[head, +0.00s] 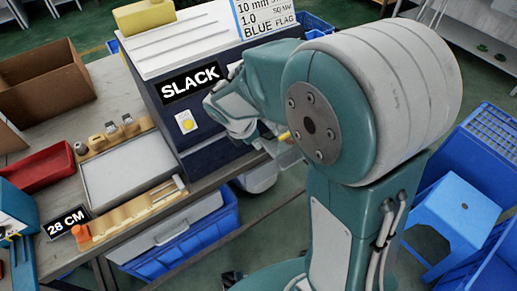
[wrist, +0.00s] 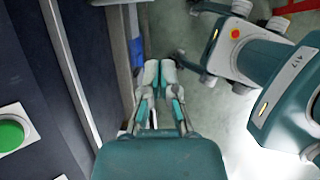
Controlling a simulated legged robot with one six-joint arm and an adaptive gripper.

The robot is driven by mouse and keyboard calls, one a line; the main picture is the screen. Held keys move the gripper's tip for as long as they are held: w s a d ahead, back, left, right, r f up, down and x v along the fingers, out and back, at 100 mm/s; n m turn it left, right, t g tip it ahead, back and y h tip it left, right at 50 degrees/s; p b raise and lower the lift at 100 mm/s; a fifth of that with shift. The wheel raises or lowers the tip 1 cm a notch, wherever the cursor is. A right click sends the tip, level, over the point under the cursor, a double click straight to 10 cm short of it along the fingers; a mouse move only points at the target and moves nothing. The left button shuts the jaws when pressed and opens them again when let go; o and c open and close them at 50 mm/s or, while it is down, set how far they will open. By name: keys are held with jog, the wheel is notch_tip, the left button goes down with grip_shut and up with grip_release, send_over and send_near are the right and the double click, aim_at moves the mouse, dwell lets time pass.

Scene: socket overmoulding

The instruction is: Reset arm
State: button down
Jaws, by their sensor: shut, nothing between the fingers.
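My gripper (wrist: 159,72) shows in the wrist view with its two fingers together and nothing between them. It points past the table edge, over the floor. In the head view my teal and white arm rises at the right and bends left towards the dark machine box with the SLACK label (head: 191,83). There my wrist is beside the front of this box, and the fingers are hard to make out. The dark panel (wrist: 85,90) runs close along my gripper's left side in the wrist view, apart from the fingers.
A green button (wrist: 12,132) sits left in the wrist view. The table holds a grey tray (head: 126,172), a red bin (head: 38,168), a cardboard box (head: 42,88) and a 28 CM label (head: 67,222). A blue crate (head: 190,243) is below; a blue stool (head: 462,207) stands right.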

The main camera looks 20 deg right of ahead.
jog(key=s+d+r+m+t+y, duration=0.1)
jog(key=s+r+m+t+y, duration=0.1)
jog(key=s+r+m, duration=0.5)
jog(key=s+d+r+m+t+y, duration=0.1)
jog(key=s+r+m+t+y, duration=0.1)
jog(key=s+r+m, duration=0.6)
jog(key=s+m, duration=0.2)
jog(key=m, duration=0.4)
jog(key=shift+d+m, duration=0.4)
